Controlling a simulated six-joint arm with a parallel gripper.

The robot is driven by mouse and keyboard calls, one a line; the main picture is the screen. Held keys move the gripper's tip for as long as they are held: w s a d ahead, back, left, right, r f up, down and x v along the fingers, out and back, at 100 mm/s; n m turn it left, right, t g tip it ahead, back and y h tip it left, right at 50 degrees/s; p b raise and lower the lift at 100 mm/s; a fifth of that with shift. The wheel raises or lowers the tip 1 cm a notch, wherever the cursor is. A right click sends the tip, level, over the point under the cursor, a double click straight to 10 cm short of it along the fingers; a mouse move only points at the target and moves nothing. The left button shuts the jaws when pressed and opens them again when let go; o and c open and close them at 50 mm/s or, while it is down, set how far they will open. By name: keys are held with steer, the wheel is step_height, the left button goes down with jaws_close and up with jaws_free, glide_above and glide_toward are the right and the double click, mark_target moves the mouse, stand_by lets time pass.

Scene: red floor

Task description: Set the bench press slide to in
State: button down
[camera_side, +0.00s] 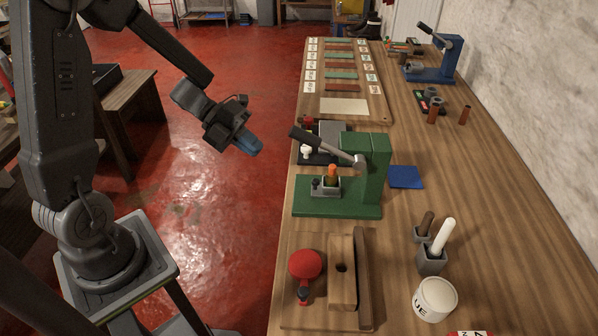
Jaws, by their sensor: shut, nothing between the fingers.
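A green bench press (372,172) stands on the wooden bench, with its dark lever (322,143) reaching up and left from the upright. On its green base sits a small grey block (326,188), which looks like the slide, with an orange and brown peg (332,173) standing in it. A small dark knob is at the block's left side. I cannot tell from this view whether the slide is in or out. My gripper (256,150) is shut and empty, over the red floor left of the bench, apart from the press and its lever.
Behind the press is a dark device with a white knob (306,151). A blue pad (405,177) lies to the right. A blue press (436,68) stands far back.

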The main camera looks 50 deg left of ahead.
mark_target(326, 180)
steer(key=w+d+f+m, duration=0.1)
steer(key=d+m, duration=0.1)
steer(key=m, duration=0.4)
steer(key=w+d+f+m+y, duration=0.1)
steer(key=w+d+f+m, duration=0.1)
steer(key=m, duration=0.5)
steer(key=w+d+f+m+y, duration=0.1)
steer(key=w+d+f+m, duration=0.1)
steer(key=d+m, duration=0.2)
steer(key=shift+w+d+f+m+g, duration=0.1)
steer(key=shift+f+m+g, duration=0.05)
steer(key=shift+m, duration=0.65)
steer(key=shift+w+d+f+m+g, duration=0.1)
steer(key=shift+m+g, duration=0.05)
steer(key=shift+m, duration=0.65)
steer(key=shift+w+d, duration=0.25)
steer(key=shift+d, duration=0.15)
steer(key=shift+w+d, duration=1.4)
steer(key=shift+d, duration=0.1)
